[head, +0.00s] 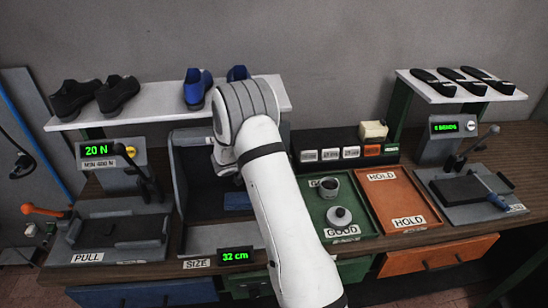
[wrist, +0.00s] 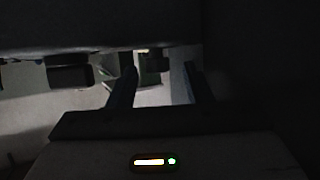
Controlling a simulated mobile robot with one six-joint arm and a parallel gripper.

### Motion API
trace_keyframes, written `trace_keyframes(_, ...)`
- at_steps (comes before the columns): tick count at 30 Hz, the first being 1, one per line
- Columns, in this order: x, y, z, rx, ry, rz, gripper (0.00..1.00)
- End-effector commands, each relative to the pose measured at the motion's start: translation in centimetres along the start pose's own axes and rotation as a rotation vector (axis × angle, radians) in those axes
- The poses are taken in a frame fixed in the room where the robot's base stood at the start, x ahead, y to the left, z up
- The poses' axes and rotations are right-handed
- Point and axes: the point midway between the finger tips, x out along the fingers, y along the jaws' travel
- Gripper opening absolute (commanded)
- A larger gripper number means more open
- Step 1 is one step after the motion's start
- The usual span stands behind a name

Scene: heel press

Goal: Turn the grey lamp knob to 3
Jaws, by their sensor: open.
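No grey lamp knob can be made out for certain in either view. My gripper (wrist: 158,68) shows in the wrist view with its two dark fingers apart and nothing clearly held between them. A small dark block (wrist: 156,61) shows just beyond the fingertips; the picture is too dark to tell whether it is the knob or whether the fingers touch it. In the head view my arm reaches into the grey open-fronted booth (head: 188,165) at the middle of the bench, and the fingers are hidden there.
A larger dark block (wrist: 70,75) lies left of the fingers. The size display (head: 235,257) reads 32 cm. Right of my arm are the green tray (head: 318,215) with a cup and lidded pot, and the orange tray (head: 390,195). Shoes stand on the left shelf (head: 160,109).

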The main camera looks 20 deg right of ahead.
Motion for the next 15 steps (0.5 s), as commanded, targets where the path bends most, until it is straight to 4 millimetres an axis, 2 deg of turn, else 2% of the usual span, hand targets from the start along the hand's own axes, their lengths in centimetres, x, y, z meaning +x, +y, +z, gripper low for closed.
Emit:
trace_keyframes(9,-5.1,-0.2,0.2,0.001,0.000,-0.006,0.45)
trace_keyframes(15,-7.1,-0.2,0.1,0.001,0.000,-0.003,0.45)
